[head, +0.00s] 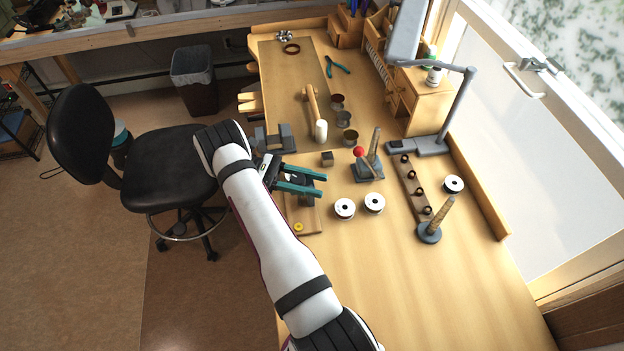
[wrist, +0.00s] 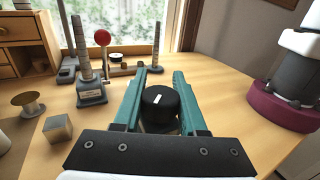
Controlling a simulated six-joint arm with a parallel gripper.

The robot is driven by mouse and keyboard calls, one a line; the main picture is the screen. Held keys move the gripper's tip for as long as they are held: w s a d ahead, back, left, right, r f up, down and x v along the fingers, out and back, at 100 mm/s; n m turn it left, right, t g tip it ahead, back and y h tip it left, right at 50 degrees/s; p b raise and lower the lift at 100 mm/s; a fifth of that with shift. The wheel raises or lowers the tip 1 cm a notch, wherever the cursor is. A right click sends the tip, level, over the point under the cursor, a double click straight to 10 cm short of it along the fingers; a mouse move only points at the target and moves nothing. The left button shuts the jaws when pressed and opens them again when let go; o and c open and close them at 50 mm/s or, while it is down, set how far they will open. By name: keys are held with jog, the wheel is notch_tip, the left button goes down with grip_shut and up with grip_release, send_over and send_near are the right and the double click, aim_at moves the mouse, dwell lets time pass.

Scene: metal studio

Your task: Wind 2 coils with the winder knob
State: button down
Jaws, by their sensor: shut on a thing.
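My gripper (head: 322,186) has teal fingers and hangs over the bench's left part. In the wrist view, the fingers (wrist: 160,75) are on either side of a black round knob (wrist: 158,100) with a white mark on it, and are shut on it. The mark points roughly away from the wrist camera. In the head view the knob is hidden by the gripper. I cannot make out any wound coils on the winder.
White spools (head: 345,208) (head: 375,203) stand right of the gripper. A small metal cube (head: 327,158), a red-ball lever (head: 359,152) and a tapered mandrel (head: 430,232) are also near. A ring rack (head: 415,188) lies farther right. The bench front is clear.

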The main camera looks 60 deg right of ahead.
jog(key=shift+s+a+m+y, duration=0.1)
jog(key=shift+m+y, duration=0.3)
jog(key=shift+y, duration=0.2)
jog(key=shift+c, duration=2.3)
grip_release()
jog(key=shift+r, duration=0.1)
jog(key=s+d+r, duration=0.1)
jog(key=s+r, duration=0.9)
jog(key=s, duration=0.1)
jog(key=shift+s+d+r, duration=0.25)
jog(key=shift+d+r, duration=0.05)
jog(key=shift+r, duration=0.1)
